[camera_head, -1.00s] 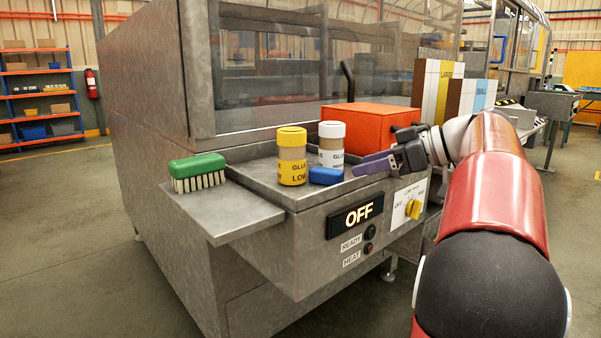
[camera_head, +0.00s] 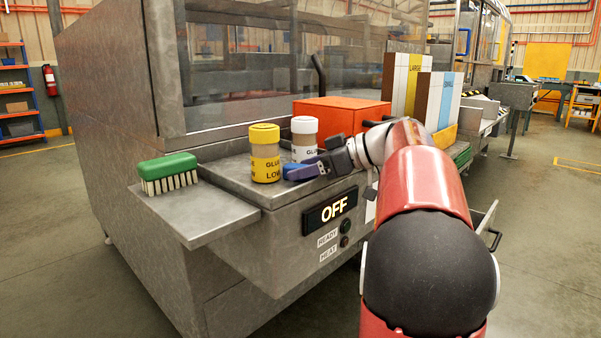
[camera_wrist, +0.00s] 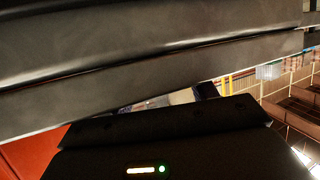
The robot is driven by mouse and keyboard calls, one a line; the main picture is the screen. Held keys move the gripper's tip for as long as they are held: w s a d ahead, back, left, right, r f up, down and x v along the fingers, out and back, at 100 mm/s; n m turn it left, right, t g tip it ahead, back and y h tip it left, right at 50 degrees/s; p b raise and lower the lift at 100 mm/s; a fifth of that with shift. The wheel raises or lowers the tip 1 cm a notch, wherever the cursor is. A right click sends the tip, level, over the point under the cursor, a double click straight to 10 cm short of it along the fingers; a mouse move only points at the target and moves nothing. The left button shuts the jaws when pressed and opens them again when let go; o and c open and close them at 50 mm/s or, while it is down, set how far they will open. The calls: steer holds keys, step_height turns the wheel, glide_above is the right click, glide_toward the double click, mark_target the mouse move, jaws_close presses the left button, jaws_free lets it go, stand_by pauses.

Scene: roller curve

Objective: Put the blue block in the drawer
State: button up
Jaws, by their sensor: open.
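The blue block (camera_head: 292,173) lies on the steel ledge (camera_head: 240,180) in front of the yellow-lidded and white-lidded glue jars. My gripper (camera_head: 308,169) is open, with its purplish fingers right at the block's right side. I cannot tell whether they touch the block or reach around it. A drawer (camera_head: 484,218) with a dark handle (camera_head: 495,240) juts out at the right, partly hidden behind my arm. In the wrist view dark gripper parts fill most of the picture, and the block cannot be made out clearly.
The yellow-lidded jar (camera_head: 265,153) and white-lidded jar (camera_head: 304,138) stand close behind the block. An orange box (camera_head: 343,115) is behind my gripper. A green brush (camera_head: 168,173) lies on the left shelf. An OFF display (camera_head: 330,211) is on the front panel.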

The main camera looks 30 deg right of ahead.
steer(key=c, duration=1.1)
steer(key=shift+r, duration=0.1)
steer(key=shift+c, duration=0.2)
step_height(320, 180, up, 18)
steer(key=p, duration=0.1)
steer(key=shift+p, duration=0.3)
